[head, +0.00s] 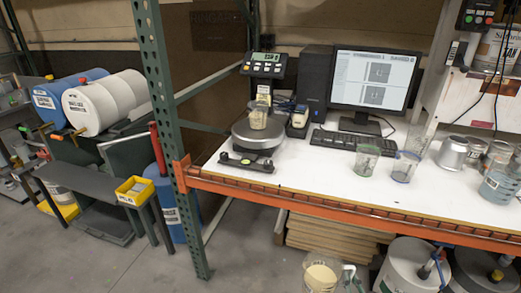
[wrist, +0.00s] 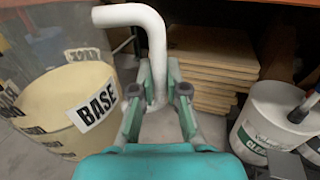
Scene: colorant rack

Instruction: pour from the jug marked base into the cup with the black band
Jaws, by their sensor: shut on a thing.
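The jug marked base (head: 322,274) is a clear jug with cream liquid, low at the bottom edge of the head view, in front of the table. In the wrist view the jug (wrist: 60,100) fills the left side, with its BASE label showing. My gripper (wrist: 158,98) is shut on the jug's white handle (wrist: 155,45), which passes between the fingers. A small clear cup (head: 258,117) with pale content stands on the scale. A green-marked cup (head: 367,160) and a blue-marked cup (head: 405,167) stand near the table's front. I cannot make out a black band on any cup.
The white table (head: 310,185) has an orange front beam (head: 330,211) above the jug. A scale (head: 258,135), monitor (head: 374,80) and keyboard (head: 352,142) stand on it. A metal can (head: 453,152) is at right. White pails (head: 408,268) and stacked boards (head: 325,235) are below.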

